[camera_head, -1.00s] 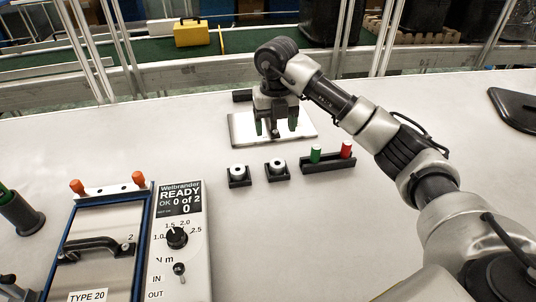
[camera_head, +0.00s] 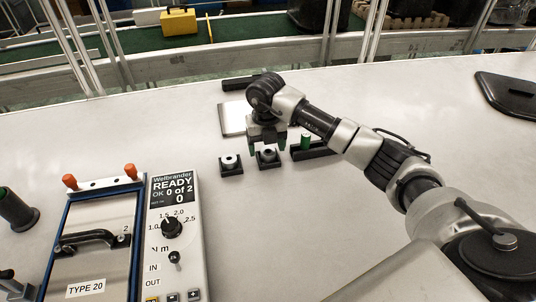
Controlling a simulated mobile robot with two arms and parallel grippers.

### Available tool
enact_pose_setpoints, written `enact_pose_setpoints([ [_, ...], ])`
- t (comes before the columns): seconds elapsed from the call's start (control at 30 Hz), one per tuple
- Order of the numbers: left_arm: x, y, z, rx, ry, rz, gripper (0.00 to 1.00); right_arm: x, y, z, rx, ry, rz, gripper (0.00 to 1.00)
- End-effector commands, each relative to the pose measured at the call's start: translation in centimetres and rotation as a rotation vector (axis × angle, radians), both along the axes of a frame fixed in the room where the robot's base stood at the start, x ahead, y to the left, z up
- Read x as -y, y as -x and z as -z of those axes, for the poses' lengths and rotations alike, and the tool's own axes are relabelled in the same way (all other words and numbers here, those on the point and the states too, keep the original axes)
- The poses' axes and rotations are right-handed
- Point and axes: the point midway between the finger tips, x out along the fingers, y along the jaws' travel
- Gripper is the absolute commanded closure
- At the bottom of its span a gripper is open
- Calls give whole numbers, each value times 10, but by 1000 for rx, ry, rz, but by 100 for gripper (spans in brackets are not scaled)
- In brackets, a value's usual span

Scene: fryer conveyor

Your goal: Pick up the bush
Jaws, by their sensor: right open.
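Two small bushes stand in square black holders on the bench. The left one (camera_head: 230,160) is a pale ring with a dark centre, in plain view. The right one (camera_head: 268,154) sits in its holder (camera_head: 268,164) just under my right gripper and is partly covered by it. My right gripper (camera_head: 266,148) points down, open, with its green-tipped fingers on either side of the right bush's position. Whether the fingers touch the bush cannot be told. My left gripper is not in view.
A green cylinder (camera_head: 305,141) stands in a black rack (camera_head: 326,151) right of the gripper, close to my arm. A pale plate (camera_head: 233,118) lies behind. The Welbrander unit (camera_head: 175,250) and a blue-framed case (camera_head: 95,235) stand front left. The front middle is clear.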

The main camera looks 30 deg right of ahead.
Motion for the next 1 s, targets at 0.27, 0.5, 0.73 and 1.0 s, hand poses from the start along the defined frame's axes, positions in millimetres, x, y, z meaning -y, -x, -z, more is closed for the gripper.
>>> enact_pose_setpoints([
  [0.27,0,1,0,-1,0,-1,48,0,0,0,0,0,0,60],
  [0.5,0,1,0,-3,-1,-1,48,0,0,-1,1,0,0,85],
  [0.73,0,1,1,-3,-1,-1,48,0,0,-4,2,1,1,85],
  [1.0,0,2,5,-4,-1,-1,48,0,-1,-34,6,2,0,85],
])
